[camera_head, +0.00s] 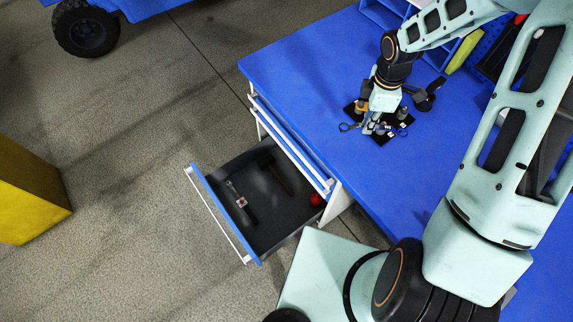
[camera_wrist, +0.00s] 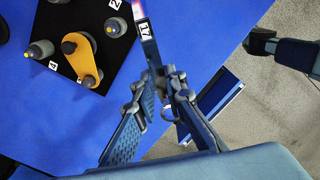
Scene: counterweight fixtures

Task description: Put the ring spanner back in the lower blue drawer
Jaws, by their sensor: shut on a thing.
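My gripper (camera_wrist: 165,82) is shut on a slim metal spanner (camera_wrist: 147,35) with a white tag reading 17. The spanner runs up out of the wrist view; a small loop shows below the fingers, perhaps its ring end. In the head view my gripper (camera_head: 372,122) is over the blue bench, at the near edge of a black mat; the spanner is hard to make out there. The lower blue drawer (camera_head: 226,213) is pulled out, to the lower left of my gripper. Inside it lie a tagged tool (camera_head: 238,195), a dark long tool (camera_head: 274,176) and a red round thing (camera_head: 316,199).
The black mat (camera_wrist: 112,50) bears an orange link (camera_wrist: 83,62) and grey weights (camera_wrist: 115,27) near number tags. The upper drawer (camera_head: 290,143) looks shut above the open one. Blue bins stand at the bench's back. The bench's left part (camera_head: 300,75) is clear.

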